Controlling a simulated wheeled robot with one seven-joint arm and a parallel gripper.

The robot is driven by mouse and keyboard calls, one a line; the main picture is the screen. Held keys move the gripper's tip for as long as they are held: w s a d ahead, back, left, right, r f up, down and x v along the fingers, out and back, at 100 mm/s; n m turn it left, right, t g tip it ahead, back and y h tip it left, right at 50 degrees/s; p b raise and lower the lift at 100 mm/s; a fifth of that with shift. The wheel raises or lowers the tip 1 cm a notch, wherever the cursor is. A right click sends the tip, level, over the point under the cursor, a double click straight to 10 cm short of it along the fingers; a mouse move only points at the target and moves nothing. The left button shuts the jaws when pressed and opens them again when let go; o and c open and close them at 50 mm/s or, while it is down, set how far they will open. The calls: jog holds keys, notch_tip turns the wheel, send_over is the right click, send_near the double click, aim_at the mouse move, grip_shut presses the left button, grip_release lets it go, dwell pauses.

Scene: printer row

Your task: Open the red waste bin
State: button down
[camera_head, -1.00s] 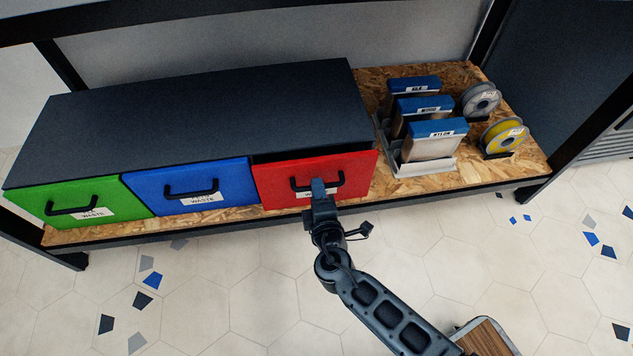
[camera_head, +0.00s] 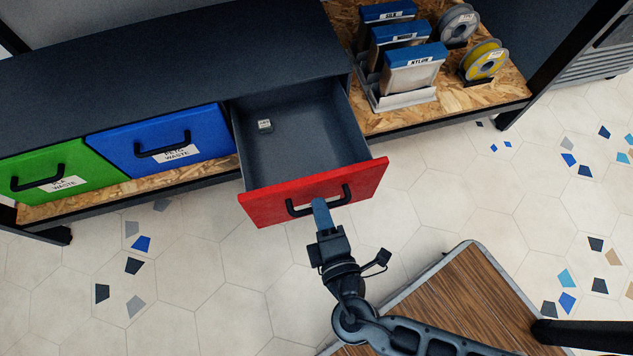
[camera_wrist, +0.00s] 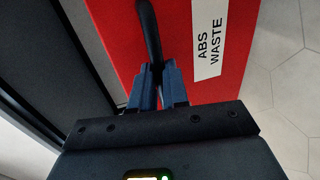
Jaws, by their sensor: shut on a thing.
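The red waste bin (camera_head: 262,208) is a drawer with a red front, pulled well out of the dark cabinet. Its grey inside shows, with a small pale labelled block (camera_head: 265,125) near the back left. My gripper (camera_head: 321,208) is shut on the bin's black handle (camera_head: 345,194) in the head view. In the wrist view the blue fingers (camera_wrist: 157,80) close around the black handle (camera_wrist: 148,30). The red front (camera_wrist: 115,40) there carries a label (camera_wrist: 208,40) reading ABS WASTE.
The blue bin (camera_head: 115,160) and green bin (camera_head: 25,160) to the left are shut. Boxes in a rack (camera_head: 400,98) and two spools (camera_head: 484,60) stand on the shelf at right. A wood-topped surface (camera_head: 470,290) lies at lower right.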

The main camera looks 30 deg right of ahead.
jog(key=shift+s+a, duration=0.1)
jog(key=shift+s, duration=0.15)
jog(key=c, duration=1.1)
grip_release()
jog(key=shift+c, duration=0.2)
jog(key=shift+s, duration=0.1)
jog(key=p+v, duration=0.1)
jog(key=v, duration=0.6)
jog(key=shift+s+p, duration=0.3)
jog(key=shift+p, duration=0.05)
